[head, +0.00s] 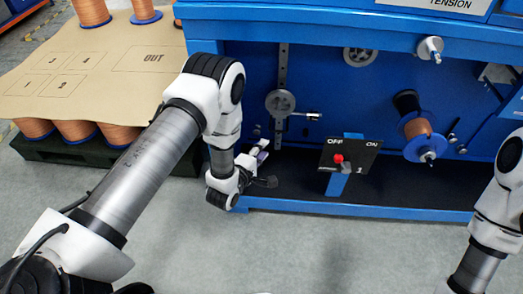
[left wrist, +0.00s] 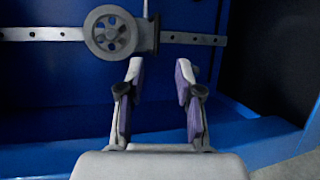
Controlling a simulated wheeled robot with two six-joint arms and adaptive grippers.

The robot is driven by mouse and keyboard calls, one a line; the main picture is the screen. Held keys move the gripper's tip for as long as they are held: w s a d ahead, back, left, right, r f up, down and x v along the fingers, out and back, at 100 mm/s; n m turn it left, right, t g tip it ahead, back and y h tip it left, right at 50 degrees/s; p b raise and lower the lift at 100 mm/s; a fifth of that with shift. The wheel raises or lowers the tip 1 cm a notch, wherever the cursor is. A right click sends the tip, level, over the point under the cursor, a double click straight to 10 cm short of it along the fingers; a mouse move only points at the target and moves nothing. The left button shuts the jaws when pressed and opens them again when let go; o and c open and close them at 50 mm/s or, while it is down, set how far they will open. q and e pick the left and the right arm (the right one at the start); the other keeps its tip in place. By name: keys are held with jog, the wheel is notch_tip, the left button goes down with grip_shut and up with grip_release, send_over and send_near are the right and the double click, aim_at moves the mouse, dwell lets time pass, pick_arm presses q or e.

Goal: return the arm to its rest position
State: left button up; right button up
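My left arm comes in from the left in the head view and bends down in front of the blue machine (head: 330,40). My left gripper (head: 262,155) is at the machine's lower front edge, below the grey tension pulley (head: 280,103). In the left wrist view, the left gripper (left wrist: 158,75) is open, with its two purple-padded fingers apart and nothing between them. The pulley (left wrist: 110,32) on its slotted bar shows beyond the fingertips, apart from them. My right arm shows at the right edge of the head view; its gripper is out of view.
A copper wire spool (head: 418,135) sits on the machine at the right. A black OFF/ON switch panel (head: 350,155) with a red knob stands at the lower middle. A cardboard-topped pallet (head: 105,60) with copper spools is at the left. The grey floor (head: 330,250) in front is clear.

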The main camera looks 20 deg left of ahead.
pick_arm(q)
jog(key=shift+s, duration=0.1)
dwell(0.3)
jog(key=s+a+f+m+g+y, duration=0.1)
jog(key=s+f+m+g, duration=0.35)
jog(key=s, duration=0.65)
jog(key=s+a+f+m+g, duration=0.1)
jog(key=s+f+m+g, duration=0.1)
jog(key=s+m+g, duration=0.75)
jog(key=s+a+f+m+g+y, duration=0.1)
jog(key=s+f+m+g, duration=0.15)
jog(key=s, duration=1.15)
notch_tip(320, 180, up, 32)
jog(key=t+p, duration=0.1)
jog(key=p, duration=3.1)
jog(key=shift+w+m+p, duration=0.35)
jog(key=shift+w+p, duration=0.05)
